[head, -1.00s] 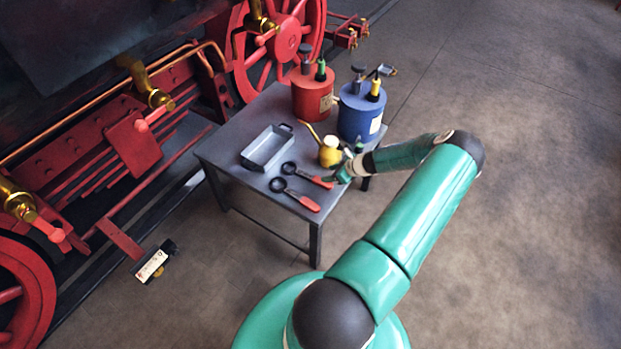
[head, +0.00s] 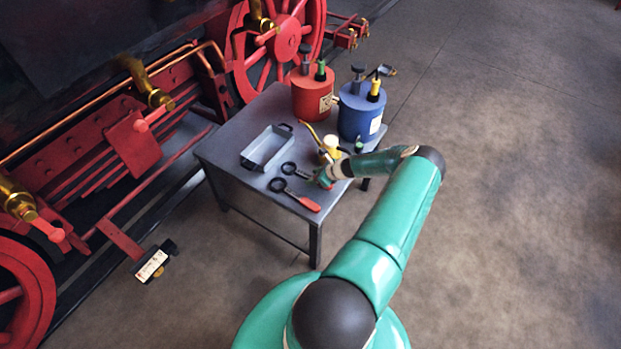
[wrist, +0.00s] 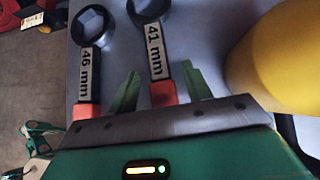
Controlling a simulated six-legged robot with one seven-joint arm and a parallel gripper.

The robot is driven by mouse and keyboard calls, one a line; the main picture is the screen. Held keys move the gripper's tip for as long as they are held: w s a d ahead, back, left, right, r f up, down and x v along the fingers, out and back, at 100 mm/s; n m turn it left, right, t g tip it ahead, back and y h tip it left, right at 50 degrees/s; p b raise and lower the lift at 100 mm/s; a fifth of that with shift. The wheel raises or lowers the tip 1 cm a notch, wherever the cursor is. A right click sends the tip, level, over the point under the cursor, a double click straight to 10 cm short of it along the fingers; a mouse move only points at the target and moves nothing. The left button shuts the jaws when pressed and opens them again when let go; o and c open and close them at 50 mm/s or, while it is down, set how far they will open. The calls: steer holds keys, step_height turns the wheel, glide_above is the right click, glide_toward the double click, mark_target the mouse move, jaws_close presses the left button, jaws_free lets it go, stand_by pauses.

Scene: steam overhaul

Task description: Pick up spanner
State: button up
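Two spanners with dark ring heads and red grips lie side by side on the grey table. In the wrist view one is labelled 46 mm (wrist: 86,68) and the other 41 mm (wrist: 155,42). In the head view the 46 mm spanner (head: 295,195) is nearer the front edge. The 41 mm spanner (head: 289,169) is behind it, its grip mostly hidden by my gripper (head: 325,178). In the wrist view my gripper (wrist: 162,88) is open, with its green fingers on either side of the 41 mm spanner's red grip and gaps showing. I cannot tell its exact height.
A yellow oil can (head: 329,148) stands close beside my gripper; it also fills the right of the wrist view (wrist: 285,55). A grey tray (head: 266,148), a red canister (head: 312,97) and a blue canister (head: 361,112) share the table (head: 232,177). A red locomotive stands left.

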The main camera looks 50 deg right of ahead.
jaws_close()
steer(key=shift+r, duration=0.2)
